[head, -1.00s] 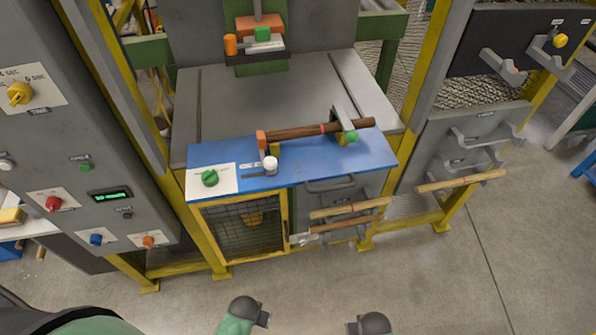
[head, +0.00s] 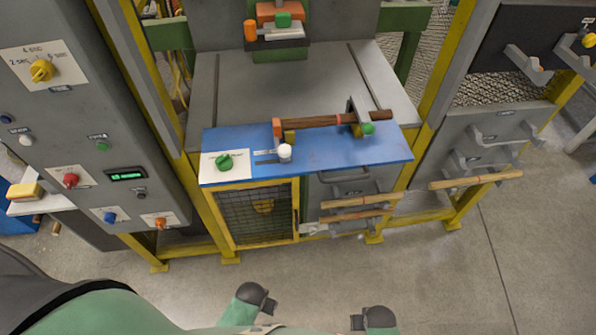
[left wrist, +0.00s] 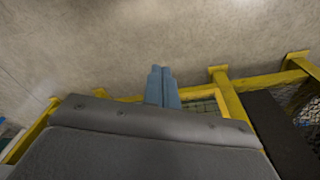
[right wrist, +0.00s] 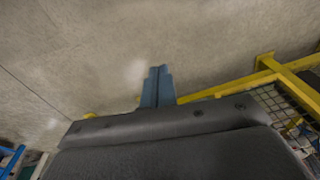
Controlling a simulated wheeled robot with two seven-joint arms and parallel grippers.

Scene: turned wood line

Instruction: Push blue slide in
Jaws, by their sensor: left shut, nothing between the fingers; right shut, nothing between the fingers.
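The blue slide (head: 345,160) is a flat blue plate at the front of the machine's grey bed. A dark wooden rod (head: 322,121) lies over it, held between an orange-tipped support (head: 277,128) and a grey support (head: 359,108). The slide carries a green dial (head: 224,161), a white knob (head: 285,152) and a green knob (head: 368,128). My left gripper (left wrist: 160,70) shows in the left wrist view with its blue fingers shut and empty, over the floor. My right gripper (right wrist: 157,70) is likewise shut and empty.
A grey control cabinet (head: 75,125) with coloured knobs stands left. A mesh guard (head: 257,212) in a yellow frame sits below the slide. Light rods (head: 360,202) lie on holders at the front, and another (head: 475,180) juts out at right. The floor in front is clear.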

